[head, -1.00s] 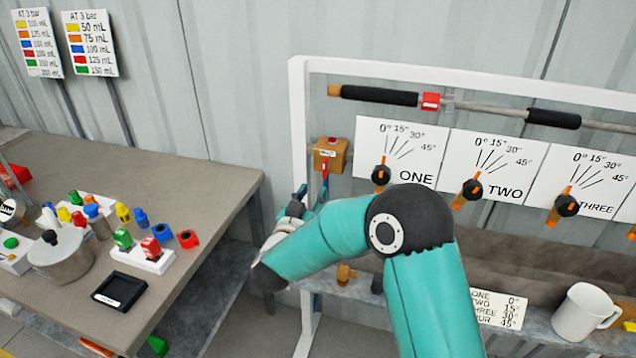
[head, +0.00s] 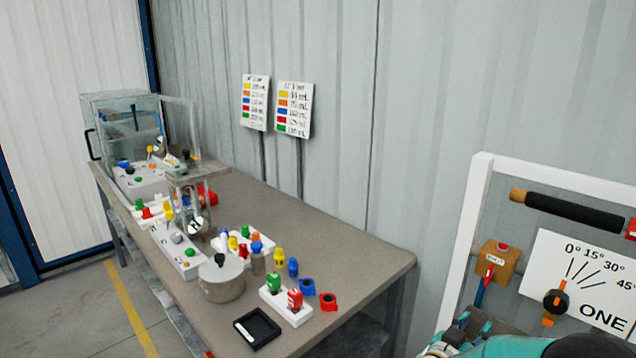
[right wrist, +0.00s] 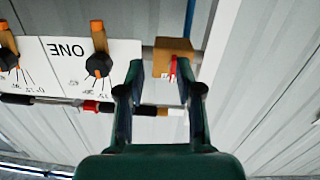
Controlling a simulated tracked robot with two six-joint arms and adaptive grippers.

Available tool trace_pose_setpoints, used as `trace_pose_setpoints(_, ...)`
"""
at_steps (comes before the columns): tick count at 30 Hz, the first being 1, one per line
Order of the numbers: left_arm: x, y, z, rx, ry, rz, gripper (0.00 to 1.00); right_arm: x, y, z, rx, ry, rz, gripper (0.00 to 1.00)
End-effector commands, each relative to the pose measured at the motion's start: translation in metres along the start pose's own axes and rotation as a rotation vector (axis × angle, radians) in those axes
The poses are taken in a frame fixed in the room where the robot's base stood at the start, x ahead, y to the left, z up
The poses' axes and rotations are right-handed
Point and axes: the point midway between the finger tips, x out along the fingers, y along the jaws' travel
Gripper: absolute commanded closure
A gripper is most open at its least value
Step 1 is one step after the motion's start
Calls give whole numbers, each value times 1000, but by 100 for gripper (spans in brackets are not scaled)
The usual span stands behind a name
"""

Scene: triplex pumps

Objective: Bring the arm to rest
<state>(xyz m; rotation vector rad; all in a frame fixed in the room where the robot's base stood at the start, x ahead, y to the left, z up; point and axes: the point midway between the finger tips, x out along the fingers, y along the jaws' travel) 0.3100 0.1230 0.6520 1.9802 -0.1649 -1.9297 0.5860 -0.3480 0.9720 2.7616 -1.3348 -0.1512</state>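My right arm shows in teal and black at the bottom right of the head view, with part of my right gripper (head: 462,326) low in front of the white frame. In the right wrist view the two dark green fingers of the right gripper (right wrist: 163,68) stand apart with nothing held between them. A tan box with a red part (right wrist: 173,58) appears beyond the fingertips; I cannot tell the exact distance. It is also in the head view (head: 499,263). My left gripper is not in view.
The white frame (head: 474,215) carries the ONE dial panel (head: 590,275) and a bar with a black sleeve (head: 572,218). On the left, a long table (head: 345,235) holds a metal pot (head: 222,280), a black tray (head: 257,331) and coloured caps. Floor at the far left is clear.

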Motion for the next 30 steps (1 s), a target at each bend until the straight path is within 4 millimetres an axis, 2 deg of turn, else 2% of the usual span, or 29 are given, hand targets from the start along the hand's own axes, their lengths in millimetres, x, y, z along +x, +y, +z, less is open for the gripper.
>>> trace_pose_setpoints(1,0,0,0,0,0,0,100,1,3,35,-66,-43,-30,65)
trace_pose_setpoints(4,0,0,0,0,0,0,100,-10,-7,102,-148,-164,-176,65)
trace_pose_setpoints(6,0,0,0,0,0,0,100,-28,-16,150,-177,-280,-301,65)
trace_pose_setpoints(8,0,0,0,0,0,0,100,-51,-22,191,-191,-393,-405,65)
trace_pose_setpoints(9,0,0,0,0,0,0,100,-69,-23,216,-199,-474,-472,65)
trace_pose_setpoints(11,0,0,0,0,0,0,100,-100,-24,250,-205,-599,-566,65)
trace_pose_setpoints(12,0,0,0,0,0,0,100,-123,-23,270,-208,-686,-625,65)
trace_pose_setpoints(14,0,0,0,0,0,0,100,-160,-18,296,-214,-821,-708,65)
trace_pose_setpoints(15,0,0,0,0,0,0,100,-186,-14,310,-218,-911,-756,65)
trace_pose_setpoints(18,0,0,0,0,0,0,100,-246,2,333,-236,-1121,-858,65)
trace_pose_setpoints(22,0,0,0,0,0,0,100,-304,24,342,-265,-1340,-931,65)
trace_pose_setpoints(25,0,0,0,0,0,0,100,-326,36,344,-273,-1454,-933,65)
trace_pose_setpoints(30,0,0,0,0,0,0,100,-330,42,345,-251,-1512,-894,65)
